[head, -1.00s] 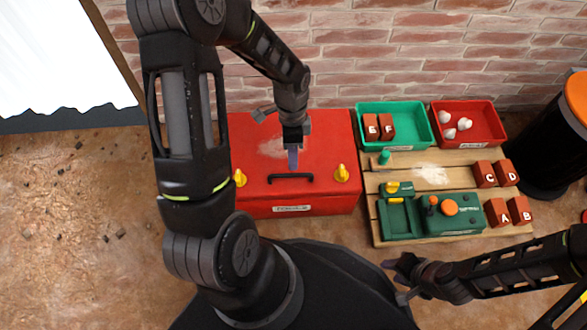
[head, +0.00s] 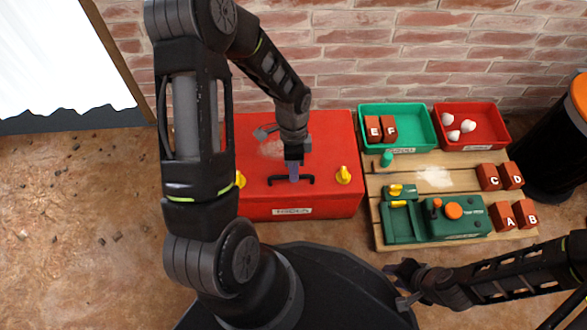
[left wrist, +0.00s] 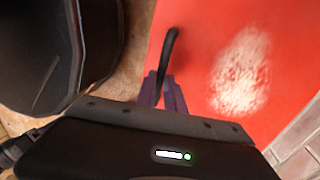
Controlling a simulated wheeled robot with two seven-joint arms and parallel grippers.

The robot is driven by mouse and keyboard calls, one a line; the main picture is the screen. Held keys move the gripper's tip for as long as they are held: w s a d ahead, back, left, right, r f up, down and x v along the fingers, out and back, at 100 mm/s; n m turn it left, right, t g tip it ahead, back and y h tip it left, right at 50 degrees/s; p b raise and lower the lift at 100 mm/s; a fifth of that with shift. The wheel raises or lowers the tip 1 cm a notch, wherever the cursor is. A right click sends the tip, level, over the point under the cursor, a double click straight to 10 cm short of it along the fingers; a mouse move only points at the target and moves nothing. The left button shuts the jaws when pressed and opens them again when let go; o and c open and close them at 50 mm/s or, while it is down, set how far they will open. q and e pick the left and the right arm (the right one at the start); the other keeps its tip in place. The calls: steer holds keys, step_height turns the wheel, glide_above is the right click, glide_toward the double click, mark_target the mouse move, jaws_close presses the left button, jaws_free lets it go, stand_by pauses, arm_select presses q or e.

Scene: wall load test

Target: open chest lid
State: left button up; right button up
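The red chest (head: 330,135) stands against the brick wall with its lid down. A black handle (head: 272,181) is on the lid near the front edge, between two yellow latches (head: 343,175) (head: 240,180). My left gripper (head: 293,175) is at the middle of the handle. In the left wrist view, the purple fingers of the left gripper (left wrist: 161,85) lie either side of the dark handle (left wrist: 170,48), with a gap between them; contact is not clear. My right gripper (head: 398,284) is open and empty, in front of the wooden pallet.
Right of the chest, a wooden pallet (head: 450,181) carries a green device (head: 455,216) and several lettered red blocks (head: 503,215). Green (head: 407,145) and red (head: 480,145) bins stand behind. A black and orange barrel (head: 560,140) stands far right. The floor at left is clear apart from small debris.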

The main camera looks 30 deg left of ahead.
arm_select(q)
jaws_close()
stand_by(1.0)
